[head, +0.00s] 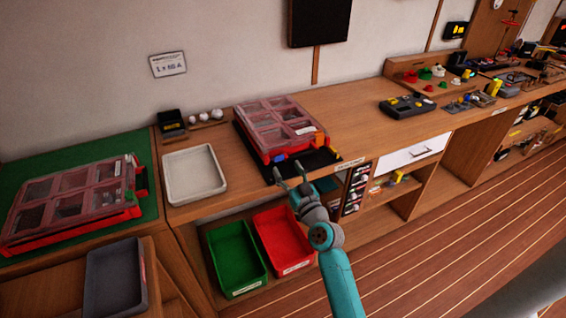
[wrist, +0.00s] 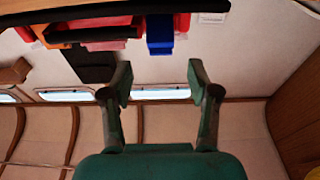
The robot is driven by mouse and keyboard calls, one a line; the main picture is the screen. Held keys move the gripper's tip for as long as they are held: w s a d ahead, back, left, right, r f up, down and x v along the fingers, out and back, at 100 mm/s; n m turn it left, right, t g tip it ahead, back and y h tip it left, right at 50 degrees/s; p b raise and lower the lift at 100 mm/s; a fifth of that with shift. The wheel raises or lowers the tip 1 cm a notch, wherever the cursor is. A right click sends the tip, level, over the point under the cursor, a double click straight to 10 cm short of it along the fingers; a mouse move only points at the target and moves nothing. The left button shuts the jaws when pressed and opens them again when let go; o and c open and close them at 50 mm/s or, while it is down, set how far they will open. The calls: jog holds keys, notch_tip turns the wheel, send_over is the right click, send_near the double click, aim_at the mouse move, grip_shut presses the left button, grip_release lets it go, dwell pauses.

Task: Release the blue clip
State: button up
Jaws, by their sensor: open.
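The blue clip (wrist: 160,33) shows in the wrist view at the top, ahead of the fingertips. In the head view it is a small blue patch (head: 280,158) on the front of a red organizer case (head: 268,148) with a clear lid. My gripper (head: 290,176) is open in front of the case, near the bench edge. In the wrist view its two fingers (wrist: 161,78) stand apart with nothing between them. A gap shows between the fingertips and the clip. The lid looks closed. Whether the clip is latched is too small to tell.
The case lies on a black mat (head: 322,160) on the wooden bench. A white tray (head: 194,174) stands to its left. Green (head: 236,258) and red (head: 284,240) bins sit below. A second red case (head: 70,206) lies at far left.

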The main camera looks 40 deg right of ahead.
jog(key=v, duration=0.7)
dwell(0.5)
jog(key=s+a+f+g+y, duration=0.1)
jog(key=s+a+f, duration=0.4)
jog(key=s+a, duration=0.25)
jog(key=s+a+f+g, duration=0.2)
jog(key=s+a+f, duration=0.35)
jog(key=s, duration=0.35)
jog(key=s+a+r+n+y, duration=0.1)
jog(key=s+a+r, duration=0.1)
jog(key=s, duration=0.5)
jog(key=s+a+r+n+g+y, duration=0.1)
jog(key=s+a+r+y, duration=0.1)
jog(key=s+a, duration=0.2)
jog(key=s+a+r+n+y, duration=0.1)
jog(key=s+a, duration=0.3)
jog(key=s, duration=0.6)
jog(key=shift+r+y, duration=0.3)
jog(key=shift+r, duration=0.2)
jog(key=shift+w, duration=0.1)
